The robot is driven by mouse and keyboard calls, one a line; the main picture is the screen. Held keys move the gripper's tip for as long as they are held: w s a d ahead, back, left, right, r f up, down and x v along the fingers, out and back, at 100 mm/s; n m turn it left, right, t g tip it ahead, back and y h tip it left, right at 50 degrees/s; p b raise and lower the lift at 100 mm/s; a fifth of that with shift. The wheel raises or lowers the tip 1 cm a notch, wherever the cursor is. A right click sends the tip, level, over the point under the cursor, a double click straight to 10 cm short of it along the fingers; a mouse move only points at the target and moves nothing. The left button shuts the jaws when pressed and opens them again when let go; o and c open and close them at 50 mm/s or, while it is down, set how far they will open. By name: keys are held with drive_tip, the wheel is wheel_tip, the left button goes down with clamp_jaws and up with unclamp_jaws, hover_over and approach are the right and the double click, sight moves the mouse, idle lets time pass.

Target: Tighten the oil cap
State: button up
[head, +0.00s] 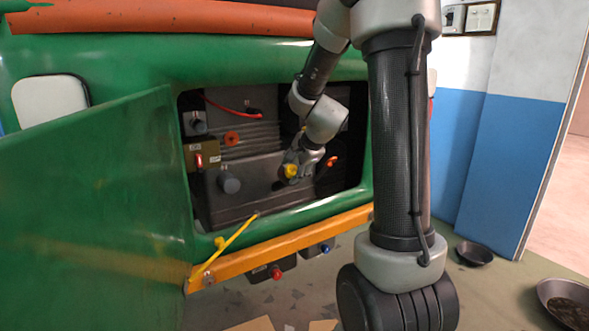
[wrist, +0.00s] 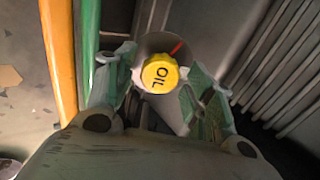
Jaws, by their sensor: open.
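The yellow oil cap (head: 291,171) is in the engine bay of the green vehicle, at the end of my arm. In the wrist view the cap (wrist: 160,74), marked OIL, sits on top of a grey filler neck (wrist: 168,112). My gripper (head: 298,160) is at the cap. In the wrist view my gripper (wrist: 158,82) is open, with one finger on each side of the cap and neck. Gaps show between the fingers and the cap. Whether the cap sits fully down on the neck cannot be told.
The open green door (head: 95,190) stands left of the engine bay, and an orange rail (head: 285,243) runs below it. A grey cap (head: 229,182) and an orange-red cap (head: 232,138) are nearby in the bay. Dark pans (head: 473,254) lie on the floor at right.

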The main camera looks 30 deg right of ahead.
drive_tip(key=c, duration=0.8)
drive_tip(key=m, duration=0.4)
drive_tip(key=shift+c, duration=0.2)
drive_tip(key=shift+m, duration=2)
drive_tip(key=shift+f, duration=0.1)
